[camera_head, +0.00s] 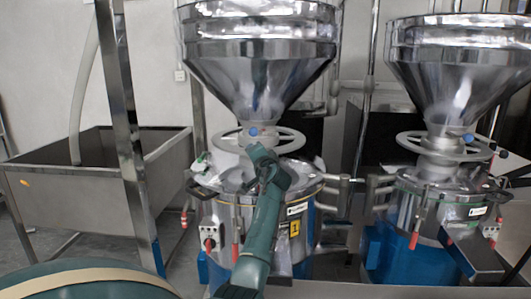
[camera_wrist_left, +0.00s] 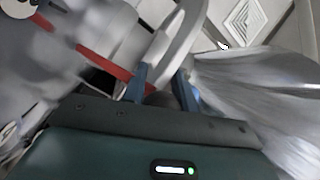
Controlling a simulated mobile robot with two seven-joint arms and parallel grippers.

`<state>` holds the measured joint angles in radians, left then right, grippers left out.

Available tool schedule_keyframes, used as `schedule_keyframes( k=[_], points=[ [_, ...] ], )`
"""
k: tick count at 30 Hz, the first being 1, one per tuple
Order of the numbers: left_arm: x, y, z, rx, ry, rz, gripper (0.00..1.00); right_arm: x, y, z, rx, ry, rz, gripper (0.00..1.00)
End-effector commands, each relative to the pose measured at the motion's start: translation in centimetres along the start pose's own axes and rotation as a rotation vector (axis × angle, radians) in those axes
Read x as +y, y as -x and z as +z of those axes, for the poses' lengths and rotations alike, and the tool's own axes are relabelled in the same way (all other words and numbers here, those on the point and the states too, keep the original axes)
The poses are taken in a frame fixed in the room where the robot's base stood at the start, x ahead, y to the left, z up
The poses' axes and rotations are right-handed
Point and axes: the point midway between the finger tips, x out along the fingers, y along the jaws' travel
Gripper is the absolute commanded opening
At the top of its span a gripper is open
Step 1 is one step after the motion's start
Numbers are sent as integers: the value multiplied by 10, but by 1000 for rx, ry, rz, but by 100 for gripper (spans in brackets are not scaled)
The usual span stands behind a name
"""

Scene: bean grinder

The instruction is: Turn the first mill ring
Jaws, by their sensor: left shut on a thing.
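The first mill's grey ring (camera_head: 296,147) circles the neck under the left steel hopper (camera_head: 262,55) in the head view. That mill carries a yellow label (camera_head: 295,228) reading 1. My teal left arm rises in front of the mill, and its gripper (camera_head: 254,147) is at the ring's near side. In the left wrist view the ring (camera_wrist_left: 178,35) is a pale curved band running down to my left gripper (camera_wrist_left: 162,84). Its blue fingers are shut on the ring; the exact contact is partly hidden. My right gripper is not in view.
A second mill with a similar ring (camera_head: 462,147) and hopper (camera_head: 462,60) stands at the right. A steel bin (camera_head: 75,195) on legs is at the left, with an upright post (camera_head: 125,130) before it. Red-handled clamps (camera_head: 235,255) sit on the first mill's front.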

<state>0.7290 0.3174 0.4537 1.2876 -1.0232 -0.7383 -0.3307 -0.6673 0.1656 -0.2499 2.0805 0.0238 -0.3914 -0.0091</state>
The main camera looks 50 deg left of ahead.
Motion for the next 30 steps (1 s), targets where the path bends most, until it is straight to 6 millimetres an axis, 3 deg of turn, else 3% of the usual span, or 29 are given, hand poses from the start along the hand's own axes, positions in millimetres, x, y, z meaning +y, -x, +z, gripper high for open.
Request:
schedule_keyframes(
  k=[1, 19, 20, 26, 30],
  points=[
    [-8, -3, 4, -7, 1, -11, 0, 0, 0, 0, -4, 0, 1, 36],
    [-10, -4, 7, -6, 2, -14, 0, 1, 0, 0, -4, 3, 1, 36],
    [-10, -4, 7, -5, 2, -14, 31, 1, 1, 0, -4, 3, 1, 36],
    [-9, -4, 6, -3, 2, -11, 47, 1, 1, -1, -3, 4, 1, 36],
    [-8, -4, 5, -1, 2, -9, 49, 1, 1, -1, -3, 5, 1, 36]
  ],
)
